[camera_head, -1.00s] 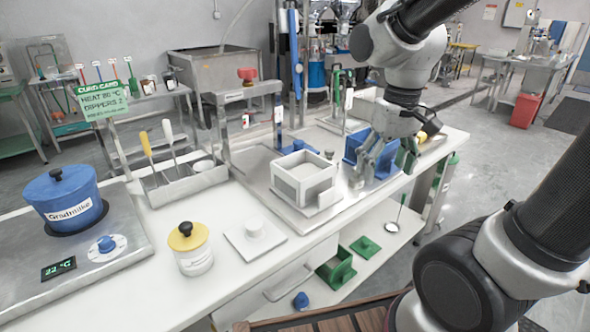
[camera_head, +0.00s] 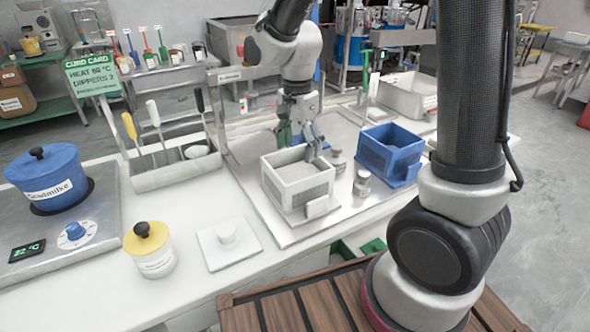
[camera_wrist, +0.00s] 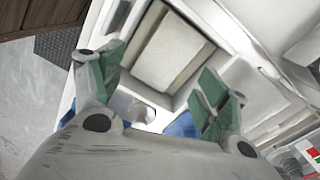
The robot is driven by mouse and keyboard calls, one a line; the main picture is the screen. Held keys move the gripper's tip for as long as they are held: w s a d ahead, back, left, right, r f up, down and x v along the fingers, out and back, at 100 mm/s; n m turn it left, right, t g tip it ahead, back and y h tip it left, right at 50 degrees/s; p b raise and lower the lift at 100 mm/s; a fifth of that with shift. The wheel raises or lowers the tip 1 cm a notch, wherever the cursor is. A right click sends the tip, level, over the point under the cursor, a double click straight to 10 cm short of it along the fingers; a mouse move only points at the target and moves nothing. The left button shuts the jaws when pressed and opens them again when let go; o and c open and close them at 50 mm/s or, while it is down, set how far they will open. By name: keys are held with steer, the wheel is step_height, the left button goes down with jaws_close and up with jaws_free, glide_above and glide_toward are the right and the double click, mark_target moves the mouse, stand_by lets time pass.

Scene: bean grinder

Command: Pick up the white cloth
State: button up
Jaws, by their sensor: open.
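My gripper (camera_head: 298,143) hangs above the box's far edge, pointing down. In the wrist view its green-padded fingers (camera_wrist: 160,82) are spread apart with nothing between them. Whether a fingertip touches the box or cloth, I cannot tell.
A blue box (camera_head: 390,152) stands right of the white box, with small metal weights (camera_head: 361,183) between them. A metal frame (camera_head: 238,75) rises behind.

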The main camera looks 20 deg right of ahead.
mark_target(298, 172)
steer(key=shift+w+m, duration=0.3)
steer(key=shift+m, duration=0.3)
steer(key=shift+w+a+m, duration=0.1)
steer(key=shift+a+m, duration=0.05)
steer(key=shift+m, duration=0.65)
steer(key=shift+f+m, duration=0.2)
steer(key=shift+m, duration=0.2)
steer(key=f, duration=0.7)
steer(key=shift+w+d+f, duration=0.1)
steer(key=shift+d+f, duration=0.1)
steer(key=shift+d, duration=0.1)
steer(key=c, duration=0.7)
